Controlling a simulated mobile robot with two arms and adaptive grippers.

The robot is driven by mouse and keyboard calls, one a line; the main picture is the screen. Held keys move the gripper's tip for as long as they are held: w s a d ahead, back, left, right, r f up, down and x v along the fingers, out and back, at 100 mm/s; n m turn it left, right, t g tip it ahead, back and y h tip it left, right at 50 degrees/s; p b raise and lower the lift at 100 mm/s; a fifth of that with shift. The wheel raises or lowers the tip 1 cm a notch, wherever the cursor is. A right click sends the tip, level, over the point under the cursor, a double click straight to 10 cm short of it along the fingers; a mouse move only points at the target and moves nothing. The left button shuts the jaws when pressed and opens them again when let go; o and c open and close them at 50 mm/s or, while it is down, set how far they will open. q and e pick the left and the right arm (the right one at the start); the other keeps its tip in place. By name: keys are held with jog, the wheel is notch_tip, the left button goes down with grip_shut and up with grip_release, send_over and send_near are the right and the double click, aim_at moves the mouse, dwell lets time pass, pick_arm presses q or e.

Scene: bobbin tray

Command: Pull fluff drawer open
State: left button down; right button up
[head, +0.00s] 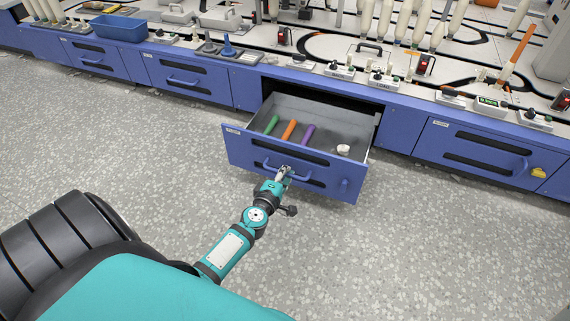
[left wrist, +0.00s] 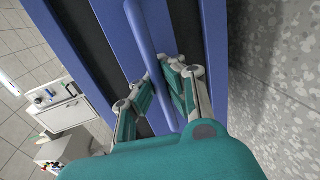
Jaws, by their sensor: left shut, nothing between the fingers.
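The blue fluff drawer (head: 240,146) stands pulled out of the cabinet, its grey inside showing. Inside lie a green tube (head: 271,124), an orange tube (head: 290,129), a purple tube (head: 307,134) and a small white clump (head: 343,149). My left gripper (head: 284,172) is at the middle of the drawer's blue handle (head: 303,179). In the left wrist view the handle bar (left wrist: 150,45) runs between the finger linkages of my left gripper (left wrist: 166,70). The fingers are shut without a grip on the bar; the exact contact is hidden. My right gripper is out of view.
Shut drawers flank it, one at the left (head: 188,80) and one at the right (head: 475,155). A yellow piece (head: 538,172) hangs at the right one. The worktop above carries a blue bin (head: 118,27) and several bobbins. The speckled floor (head: 420,250) before the drawer is clear.

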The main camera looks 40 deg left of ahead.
pick_arm(q)
jog(key=c, duration=1.4)
grip_release()
jog(key=shift+o, duration=0.2)
